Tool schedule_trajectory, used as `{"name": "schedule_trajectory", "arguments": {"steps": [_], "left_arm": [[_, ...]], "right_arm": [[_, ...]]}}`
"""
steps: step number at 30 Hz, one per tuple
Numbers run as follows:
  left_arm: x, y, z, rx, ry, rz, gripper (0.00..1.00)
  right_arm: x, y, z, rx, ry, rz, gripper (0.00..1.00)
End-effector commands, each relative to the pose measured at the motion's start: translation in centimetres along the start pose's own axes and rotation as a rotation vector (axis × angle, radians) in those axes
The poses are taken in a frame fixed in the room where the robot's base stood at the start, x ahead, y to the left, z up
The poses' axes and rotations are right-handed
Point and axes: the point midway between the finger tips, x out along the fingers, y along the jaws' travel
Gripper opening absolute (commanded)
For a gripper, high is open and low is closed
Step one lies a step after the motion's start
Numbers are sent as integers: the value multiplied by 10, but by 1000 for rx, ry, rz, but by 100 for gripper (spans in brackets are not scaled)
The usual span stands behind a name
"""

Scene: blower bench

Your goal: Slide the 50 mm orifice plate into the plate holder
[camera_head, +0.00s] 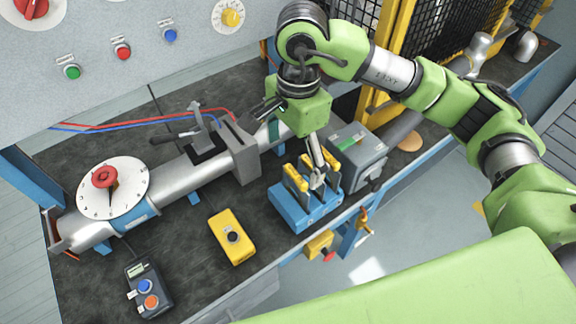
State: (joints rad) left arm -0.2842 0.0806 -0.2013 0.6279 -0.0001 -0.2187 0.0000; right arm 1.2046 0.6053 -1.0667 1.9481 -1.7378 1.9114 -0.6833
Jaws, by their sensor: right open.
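A blue rack (291,213) near the bench's front edge holds upright orifice plates with yellow tops (294,176). Size marks are too small to read, so I cannot tell which plate is the 50 mm one. My right gripper (318,182) points down over the right part of the rack, close to the plates, and is open. Whether it touches a plate is hard to tell. The grey flanged block on the silver pipe, which looks like the plate holder (239,153), stands behind and left of the rack. My left gripper is out of view.
A yellow box with a black knob (232,237) and a dark pendant with buttons (148,290) lie at the front left. A grey box (357,156) stands right of the rack. A white dial with a red knob (112,187) sits on the pipe.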

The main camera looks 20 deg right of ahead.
Motion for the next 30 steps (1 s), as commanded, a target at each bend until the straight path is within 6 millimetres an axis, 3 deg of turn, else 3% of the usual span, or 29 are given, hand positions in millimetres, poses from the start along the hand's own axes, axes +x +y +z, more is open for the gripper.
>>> {"name": "schedule_trajectory", "arguments": {"steps": [5,12,15,19,25,30], "left_arm": [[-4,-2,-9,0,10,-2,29],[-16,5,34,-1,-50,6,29],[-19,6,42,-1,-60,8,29],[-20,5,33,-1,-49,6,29],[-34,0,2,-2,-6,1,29],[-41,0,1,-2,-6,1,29]], "right_arm": [[13,1,-12,3,40,10,89],[60,2,-12,4,36,10,89],[74,1,-13,4,36,9,89],[83,1,-13,2,36,6,89],[102,-4,-16,4,34,10,89],[127,-6,-18,4,34,7,89]]}}
